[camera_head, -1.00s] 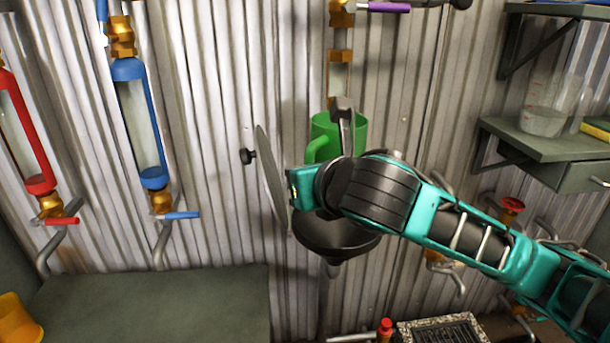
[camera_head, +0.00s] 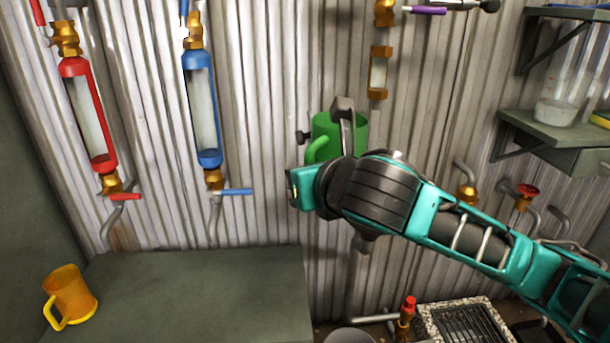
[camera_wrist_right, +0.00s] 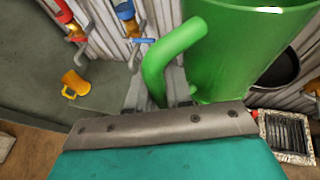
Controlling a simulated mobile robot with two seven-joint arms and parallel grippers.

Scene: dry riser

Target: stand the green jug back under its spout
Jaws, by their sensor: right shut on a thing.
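The green jug (camera_head: 350,130) is held up in front of the corrugated wall, partly hidden by my right gripper (camera_head: 343,108) and wrist. In the right wrist view the jug (camera_wrist_right: 235,50) fills the upper right, with its curved handle (camera_wrist_right: 165,58) towards the left. My right gripper (camera_wrist_right: 160,92) is shut on that handle. In the head view a brass fitting with a sight glass (camera_head: 379,72) is above and to the right of the jug, below a purple lever (camera_head: 428,10). I cannot tell which outlet is the green jug's spout. My left gripper is not in view.
A yellow jug (camera_head: 75,295) stands on the grey counter (camera_head: 200,295), otherwise clear. Red (camera_head: 90,115) and blue (camera_head: 203,110) sight tubes hang on the wall at left. Shelves (camera_head: 550,133) jut out at right.

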